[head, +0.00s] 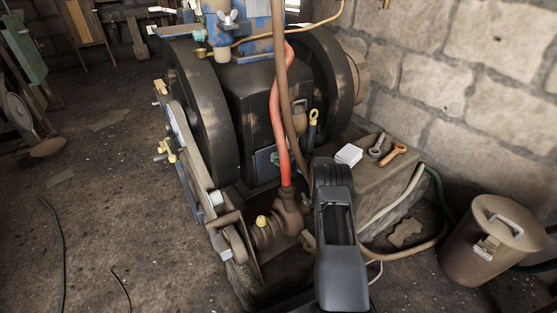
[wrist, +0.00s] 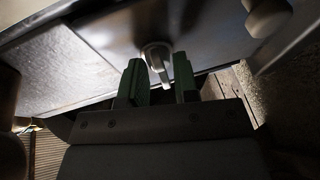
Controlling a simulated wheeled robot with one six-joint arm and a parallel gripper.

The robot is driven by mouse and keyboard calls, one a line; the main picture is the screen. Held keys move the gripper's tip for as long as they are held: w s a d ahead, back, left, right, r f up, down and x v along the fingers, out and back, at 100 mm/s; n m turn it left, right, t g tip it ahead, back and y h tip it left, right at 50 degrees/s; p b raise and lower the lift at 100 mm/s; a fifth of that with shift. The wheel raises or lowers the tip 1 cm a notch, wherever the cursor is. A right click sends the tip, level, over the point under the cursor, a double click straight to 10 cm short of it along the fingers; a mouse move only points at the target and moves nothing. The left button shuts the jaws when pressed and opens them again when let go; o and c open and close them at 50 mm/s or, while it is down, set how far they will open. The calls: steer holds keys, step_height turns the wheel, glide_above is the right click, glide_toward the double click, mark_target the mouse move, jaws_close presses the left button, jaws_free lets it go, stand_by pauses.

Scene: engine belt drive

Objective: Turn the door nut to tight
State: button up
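In the wrist view, a pale metal nut with a short hanging lug (wrist: 157,54) sits on a dark flat panel (wrist: 110,45), which looks like the engine's door. My gripper (wrist: 159,66) has two green fingers, spread apart. The nut's lower part shows between the fingertips, with a gap visible on either side. I cannot tell how tight the nut is. In the head view, my dark arm stands in front of the engine (head: 270,95), and I cannot make out the gripper or this nut there.
A red hose (head: 275,120) and a brown pipe rise close left of my arm. Flywheels (head: 205,105) flank the engine. A stone ledge (head: 375,185) at right holds a white block (head: 349,155) and tools. A lidded bin (head: 480,250) stands right. Open floor lies left.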

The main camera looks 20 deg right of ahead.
steer(key=o, duration=0.3)
steer(key=shift+o, duration=0.2)
steer(key=shift+r, duration=0.1)
